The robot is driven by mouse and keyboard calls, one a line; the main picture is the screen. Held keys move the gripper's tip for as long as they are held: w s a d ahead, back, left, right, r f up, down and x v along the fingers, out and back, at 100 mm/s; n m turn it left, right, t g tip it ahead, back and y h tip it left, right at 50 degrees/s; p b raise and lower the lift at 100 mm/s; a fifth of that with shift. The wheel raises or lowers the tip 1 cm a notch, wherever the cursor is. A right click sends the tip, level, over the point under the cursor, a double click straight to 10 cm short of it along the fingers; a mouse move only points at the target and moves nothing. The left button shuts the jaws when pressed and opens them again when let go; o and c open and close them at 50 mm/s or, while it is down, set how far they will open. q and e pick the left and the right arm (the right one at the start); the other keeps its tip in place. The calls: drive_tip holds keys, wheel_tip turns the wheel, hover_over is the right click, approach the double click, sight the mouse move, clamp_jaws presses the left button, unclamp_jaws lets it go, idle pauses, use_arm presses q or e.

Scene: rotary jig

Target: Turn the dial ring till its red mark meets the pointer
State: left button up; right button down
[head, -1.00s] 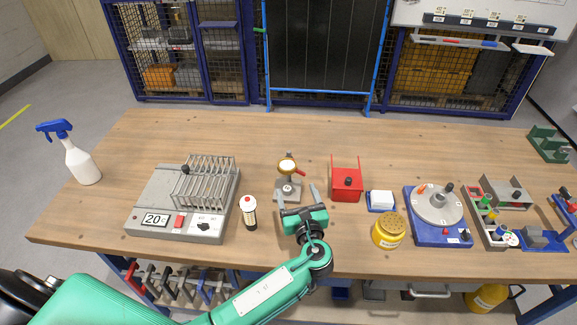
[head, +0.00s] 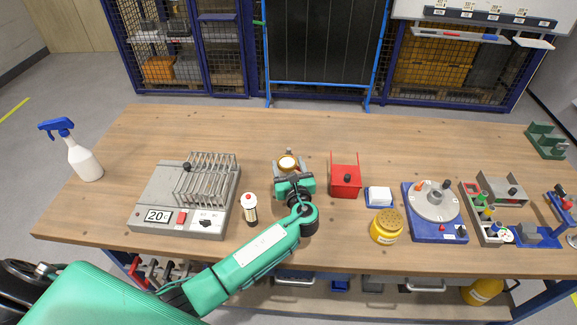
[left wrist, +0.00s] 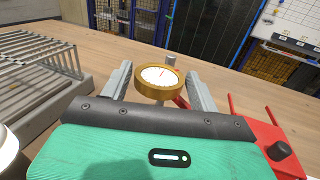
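The dial has a brass ring (head: 288,170) around a white face and stands on a grey base. In the left wrist view the brass ring (left wrist: 160,96) and face (left wrist: 158,77) show close up, with a thin orange-red line on the face. I cannot tell the ring's red mark from the pointer. A red part (left wrist: 181,102) shows beside the dial, partly hidden. My left gripper (head: 292,177) is open, its two grey fingers on either side of the dial. In the left wrist view there are gaps between ring and fingers. My right gripper is not in view.
A grey rack unit (head: 165,195) and a red-capped bottle (head: 250,212) stand left of the dial. A red holder (head: 346,182), a yellow tin (head: 386,226) and a blue turntable base (head: 420,228) stand to the right. The table behind is clear.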

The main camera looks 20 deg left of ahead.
use_arm(q)
drive_tip(key=c, duration=0.6)
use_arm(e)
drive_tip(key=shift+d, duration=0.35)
use_arm(q)
drive_tip(key=shift+y, duration=0.3)
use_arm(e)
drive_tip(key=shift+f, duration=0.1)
use_arm(q)
drive_tip(key=n+g+y, duration=0.1)
drive_tip(key=n+g+y+b, duration=0.1)
drive_tip(key=n+g+y, duration=0.1)
drive_tip(key=shift+w+d+f, duration=0.1)
drive_tip(key=shift+w+d, duration=0.15)
drive_tip(key=shift+d, duration=0.05)
drive_tip(key=shift+w+d+n+g+y+b, duration=0.15)
drive_tip(key=shift+n+g+y+b, duration=0.45)
drive_tip(key=shift+n+g+y, duration=0.5)
drive_tip(key=shift+w+a+n+g+y+b, duration=0.1)
drive_tip(key=shift+n+g+y+b, duration=0.65)
drive_tip(key=shift+g, duration=0.75)
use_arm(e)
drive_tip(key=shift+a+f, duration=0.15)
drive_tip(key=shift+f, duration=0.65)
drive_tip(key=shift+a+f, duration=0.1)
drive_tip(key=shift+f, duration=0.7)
use_arm(q)
drive_tip(key=shift+n+g, duration=0.3)
drive_tip(key=shift+n, duration=0.05)
